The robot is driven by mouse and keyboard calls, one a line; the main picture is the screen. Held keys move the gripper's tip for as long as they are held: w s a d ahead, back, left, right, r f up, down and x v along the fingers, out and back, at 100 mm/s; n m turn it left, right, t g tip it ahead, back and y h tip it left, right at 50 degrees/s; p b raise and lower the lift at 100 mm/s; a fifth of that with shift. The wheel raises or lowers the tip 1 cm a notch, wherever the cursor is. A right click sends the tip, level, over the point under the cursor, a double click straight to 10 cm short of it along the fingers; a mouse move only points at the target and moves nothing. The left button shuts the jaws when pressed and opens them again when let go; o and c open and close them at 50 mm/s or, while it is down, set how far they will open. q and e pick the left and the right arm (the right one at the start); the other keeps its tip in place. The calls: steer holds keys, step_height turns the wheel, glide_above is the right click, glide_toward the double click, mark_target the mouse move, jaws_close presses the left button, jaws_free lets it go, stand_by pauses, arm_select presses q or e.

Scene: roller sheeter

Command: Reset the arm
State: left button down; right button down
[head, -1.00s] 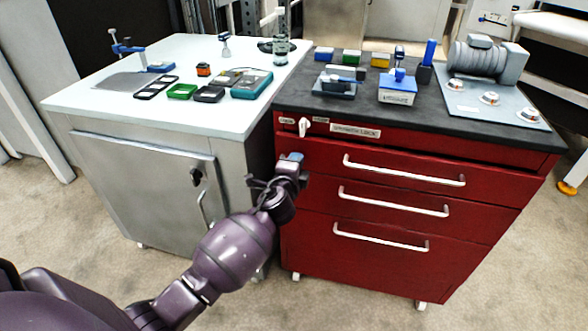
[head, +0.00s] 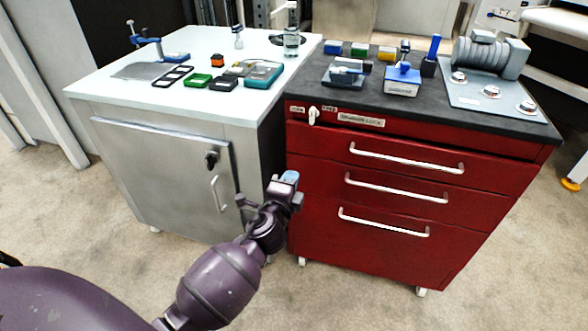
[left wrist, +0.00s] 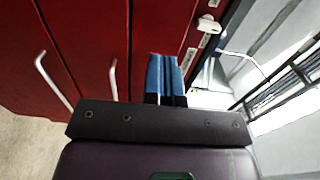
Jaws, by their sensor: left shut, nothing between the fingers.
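My left gripper (head: 288,178) is in front of the gap between the grey cabinet and the red drawer cabinet (head: 390,235), below the tops of both. In the left wrist view the blue fingers of my left gripper (left wrist: 166,75) are together with nothing between them. The red cabinet's front (left wrist: 95,40) and its white handles show beyond the fingers in that view. The gripper appears apart from the cabinet front. My right gripper is in neither view.
The grey cabinet (head: 170,170) with a white top stands at left, holding small trays and tools. The red cabinet's dark top (head: 420,110) carries colored boxes and a motor (head: 490,55) on a plate. A white key-like knob (head: 313,115) sticks out at its front. Carpet in front is clear.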

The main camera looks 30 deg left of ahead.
arm_select(q)
steer(key=shift+s+d, duration=0.1)
steer(key=shift+s, duration=0.25)
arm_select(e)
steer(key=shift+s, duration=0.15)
